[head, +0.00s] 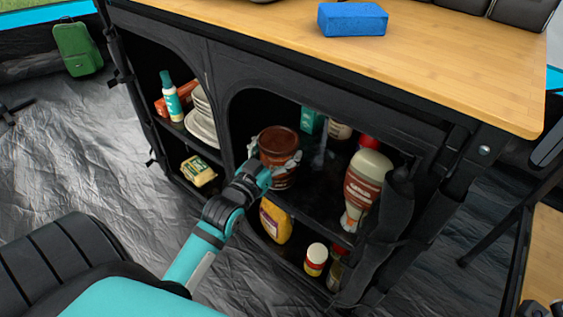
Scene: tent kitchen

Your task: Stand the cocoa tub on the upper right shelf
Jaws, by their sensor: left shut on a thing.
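The cocoa tub (279,143) is a round brown tub with a darker lid, at the opening of the cabinet's right compartment. My left gripper (279,162) is shut on the tub, with its fingers around the tub's lower part. The upper right shelf (318,196) is the dark shelf inside that compartment. The tub is at about the height of this shelf, near its left front. I cannot tell whether the tub's base touches the shelf. My right gripper is not in view.
An upside-down bottle (364,188) stands on the upper right shelf, with a green pack (311,122) and jars behind. A yellow bottle (275,221) and a small jar (316,259) are below. The left compartment holds plates (200,122). A blue sponge (352,19) lies on the worktop.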

